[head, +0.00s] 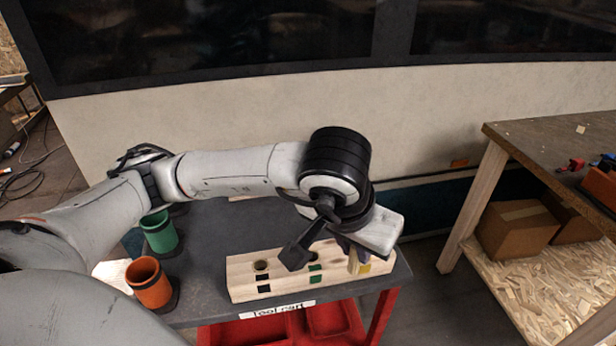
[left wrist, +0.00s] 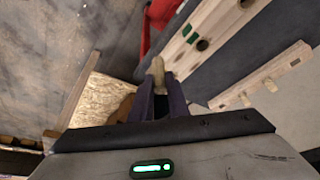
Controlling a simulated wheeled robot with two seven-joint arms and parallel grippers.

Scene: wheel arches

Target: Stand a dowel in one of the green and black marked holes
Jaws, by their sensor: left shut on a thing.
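A pale wooden block (head: 240,283) lies on the cart top. It has an empty hole (head: 261,266) with black marks at its left, green marks (head: 314,280) near its middle and a yellow mark (head: 364,268) at its right. My left gripper (head: 350,250) is over the block's right end. In the left wrist view my left gripper (left wrist: 160,100) is shut on a wooden dowel (left wrist: 157,70), whose end sticks out past the fingers. The block also shows there, with an open hole (left wrist: 202,45). The dowel looks apart from the holes. My left wrist hides part of the block. My right gripper is out of view.
An orange cup (head: 149,285) and a green cup (head: 159,233) stand at the left of the dark cart top (head: 205,255). A red bin (head: 330,318) sits below the front edge. A wooden workbench (head: 545,140) with cardboard boxes (head: 516,230) stands at the right.

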